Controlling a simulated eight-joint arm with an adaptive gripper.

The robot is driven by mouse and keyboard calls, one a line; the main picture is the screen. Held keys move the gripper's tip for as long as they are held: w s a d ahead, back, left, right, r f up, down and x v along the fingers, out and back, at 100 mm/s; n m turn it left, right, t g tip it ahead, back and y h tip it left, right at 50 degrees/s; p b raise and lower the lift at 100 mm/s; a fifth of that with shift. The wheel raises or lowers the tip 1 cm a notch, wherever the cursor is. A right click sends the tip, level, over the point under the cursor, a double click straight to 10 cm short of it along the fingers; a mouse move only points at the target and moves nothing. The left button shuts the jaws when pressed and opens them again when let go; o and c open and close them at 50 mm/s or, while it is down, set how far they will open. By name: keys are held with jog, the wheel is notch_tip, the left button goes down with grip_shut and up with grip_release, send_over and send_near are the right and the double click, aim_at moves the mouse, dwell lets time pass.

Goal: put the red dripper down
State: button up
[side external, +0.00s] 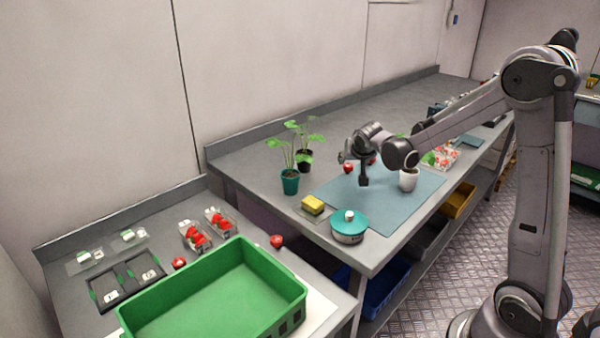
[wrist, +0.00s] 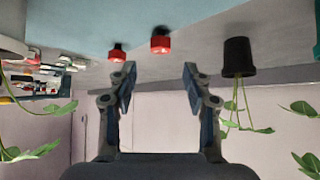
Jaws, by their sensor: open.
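Two small red drippers stand on the bench: one (side external: 348,168) by the blue mat's back edge, another (side external: 372,160) a little to its right, partly behind my arm. I cannot tell which one the task names. My gripper (side external: 347,157) is over the back of the mat. The wrist view is upside down; there my gripper (wrist: 158,74) is open with nothing between its fingers. One red dripper (wrist: 160,42) appears near the middle, beyond the fingertips and apart from them. The other red dripper (wrist: 117,54) appears to its left.
A black-potted plant (side external: 304,160) and a teal-potted plant (side external: 290,182) stand left of the gripper. A white pot (side external: 408,180) is right of it. A yellow sponge (side external: 313,204) and teal round container (side external: 348,229) are in front. A green crate (side external: 290,284) stands on the nearer bench.

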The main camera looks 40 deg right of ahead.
jog(key=s+a+r+n+y, duration=0.1)
jog(key=s+a+r+n, duration=0.1)
jog(key=s+a, duration=0.2)
jog(key=s+a+r+n+y, duration=0.1)
jog(key=s+a+r+n, duration=0.1)
jog(key=a, duration=0.7)
jog(key=shift+s+a+r+t+y, duration=0.2)
jog(key=shift+s+r+t+y, duration=0.3)
jog(key=shift+s, duration=0.75)
jog(key=shift+o, duration=0.6)
jog(key=s+a+f+n+y, duration=0.1)
jog(key=s+a+n+y, duration=0.2)
jog(key=s+a, duration=0.9)
jog(key=shift+f+n+g+y, duration=0.25)
jog(key=shift+n+g+y, duration=0.05)
jog(key=shift+n, duration=0.7)
